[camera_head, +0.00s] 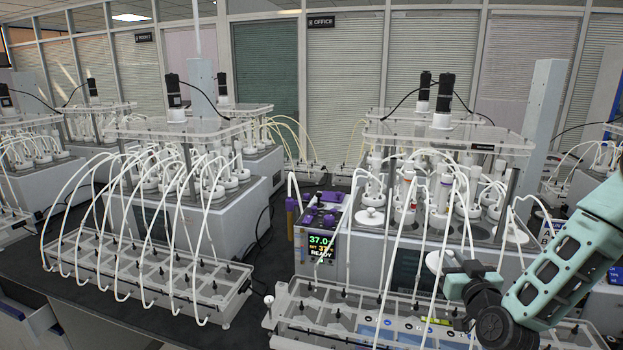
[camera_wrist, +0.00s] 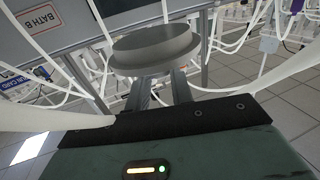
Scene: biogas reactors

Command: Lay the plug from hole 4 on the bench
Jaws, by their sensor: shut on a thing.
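The plug is a round, pale stopper with a wide flange. In the wrist view the plug (camera_wrist: 155,45) sits at the tips of my gripper (camera_wrist: 160,88), whose two fingers are closed on it from below. In the head view the plug (camera_head: 438,262) shows as a white disc at the end of my gripper (camera_head: 453,268), in front of the right reactor bath. It is held in the air, clear of the bath top. The dark bench (camera_head: 238,322) shows bare between the two tube racks. Hole 4 cannot be picked out behind the tubes and bottles.
The right bath (camera_head: 385,262) carries several bottles with white tubes looping forward to a clear rack (camera_head: 300,305). A controller reading 37.0 (camera_head: 322,240) stands at its left. Another rack (camera_head: 150,280) lies at left. The tubes crowd the space around my gripper.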

